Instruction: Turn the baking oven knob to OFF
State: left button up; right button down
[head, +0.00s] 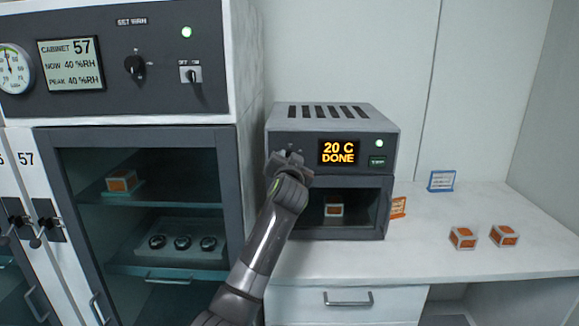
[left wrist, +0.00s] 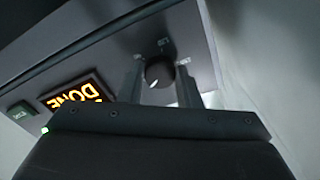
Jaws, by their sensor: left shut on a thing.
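The baking oven (head: 333,115) is a grey box on the counter, with a lit display (head: 339,152) reading "20 C DONE". My left gripper (head: 288,160) is at the left of its front panel and hides the knob in the head view. In the left wrist view, turned nearly upside down, the dark round knob (left wrist: 159,71) sits between the two fingers of my left gripper, which is shut on it. A white pointer mark shows on the knob's lower-left side. Small labels around the knob are too blurred to read. My right gripper is not in view.
Two similar cubes (head: 463,238) (head: 504,235) lie on the counter at right. A tall cabinet (head: 240,180) stands close at left, with its own knob (head: 135,66).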

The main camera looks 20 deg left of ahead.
pick_arm(q)
jog(key=shift+n+b, duration=2.6)
jog(key=shift+n, duration=3.6)
jog(key=shift+d, duration=0.1)
jog(key=o, duration=1)
jog(key=shift+c, duration=0.2)
